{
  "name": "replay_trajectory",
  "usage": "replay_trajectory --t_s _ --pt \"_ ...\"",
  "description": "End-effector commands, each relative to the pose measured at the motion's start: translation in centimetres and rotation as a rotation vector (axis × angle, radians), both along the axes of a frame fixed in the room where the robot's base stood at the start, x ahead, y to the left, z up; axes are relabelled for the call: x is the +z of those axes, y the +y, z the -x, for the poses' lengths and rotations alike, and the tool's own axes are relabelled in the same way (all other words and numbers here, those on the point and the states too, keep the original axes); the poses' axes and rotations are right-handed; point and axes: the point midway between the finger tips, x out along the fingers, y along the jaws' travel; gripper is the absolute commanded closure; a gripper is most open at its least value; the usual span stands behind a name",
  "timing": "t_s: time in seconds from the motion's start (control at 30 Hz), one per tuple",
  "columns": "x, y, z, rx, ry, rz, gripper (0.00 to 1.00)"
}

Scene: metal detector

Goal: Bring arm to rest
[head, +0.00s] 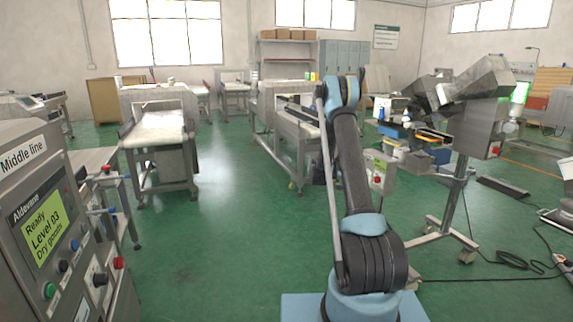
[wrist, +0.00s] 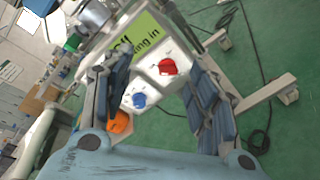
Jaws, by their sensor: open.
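My arm (head: 352,165) stands raised in the middle of the head view, rising from its blue-grey base (head: 365,300). My gripper does not show clearly in the head view. In the wrist view my gripper (wrist: 158,72) is open, its two dark padded fingers wide apart with nothing held between them. I cannot tell how far the panel is from the fingertips.
Conveyor machines (head: 158,135) stand further back. A metal machine on a wheeled stand (head: 455,195) is at the right, with cables (head: 512,262) on the floor. Green floor (head: 225,225) is clear at centre left.

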Motion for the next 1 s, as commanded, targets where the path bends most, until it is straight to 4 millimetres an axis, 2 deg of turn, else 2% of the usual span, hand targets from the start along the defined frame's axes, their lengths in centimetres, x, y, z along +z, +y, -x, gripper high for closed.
replay_trajectory --t_s 0.1,0.27,0.5,0.77,1.0 --pt "2.4 0.1 1.6 -0.012 -0.022 -0.064 0.47" --pt "5.1 0.4 3.9 -0.031 -0.052 -0.153 0.47" --pt "8.7 1.0 8.1 -0.064 -0.095 -0.284 0.47" --pt "11.7 2.0 13.4 -0.105 -0.14 -0.426 0.47" --pt "13.7 3.3 18.9 -0.148 -0.178 -0.554 0.47"
